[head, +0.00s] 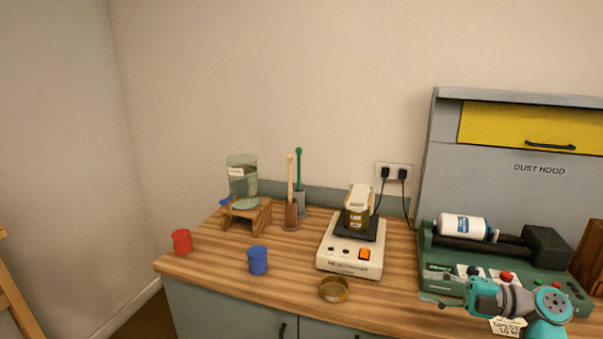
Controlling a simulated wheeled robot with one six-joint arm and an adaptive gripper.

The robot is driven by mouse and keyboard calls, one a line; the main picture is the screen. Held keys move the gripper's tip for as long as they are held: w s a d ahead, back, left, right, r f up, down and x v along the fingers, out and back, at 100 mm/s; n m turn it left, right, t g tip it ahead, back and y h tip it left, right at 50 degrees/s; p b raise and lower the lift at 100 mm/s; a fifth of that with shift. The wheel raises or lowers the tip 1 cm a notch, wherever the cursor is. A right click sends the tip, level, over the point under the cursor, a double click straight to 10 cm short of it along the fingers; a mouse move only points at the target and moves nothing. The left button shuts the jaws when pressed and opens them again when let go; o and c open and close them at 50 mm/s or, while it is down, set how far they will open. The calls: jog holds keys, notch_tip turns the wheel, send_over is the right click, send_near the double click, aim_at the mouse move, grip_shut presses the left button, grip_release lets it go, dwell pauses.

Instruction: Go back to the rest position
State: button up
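My gripper (443,301) is at the lower right, at the end of my teal and grey arm. It is in front of the green roller machine (440,262) and seems to hold nothing. It is seen from the side and small, so I cannot tell whether its fingers are apart. A white bottle with a blue label (463,227) lies on its side on the roller machine.
A scale-like device (343,258) bears a jar (357,214). An open round lid (334,290), blue cup (258,260), red cup (182,241), glass dispenser (243,185) and two upright handled tools stand on the wooden counter (215,262). The dust hood (545,185) is behind the machine.

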jog(key=s+a+f+m+t+h, duration=0.1)
jog(key=a+f+m+t+h, duration=0.2)
jog(key=f, duration=0.4)
jog(key=s+a+f+m, duration=0.2)
jog(key=f+m, duration=0.3)
jog(key=f, duration=0.2)
jog(key=s+a+f+m+t+h, duration=0.1)
jog(key=a+f+m+t+h, duration=0.2)
jog(key=f, duration=0.4)
jog(key=s+a+f+m+h, duration=0.3)
jog(key=s+f+m+h, duration=0.3)
jog(key=s+f+m, duration=0.6)
jog(key=s+d+m+h, duration=0.1)
jog(key=s+m+h, duration=0.35)
jog(key=s, duration=1.65)
jog(key=s+r+m+t, duration=0.1)
jog(key=s+r+t, duration=0.1)
jog(key=s+r, duration=1.1)
jog(key=shift+s+r+t, duration=0.3)
jog(key=shift+r, duration=0.65)
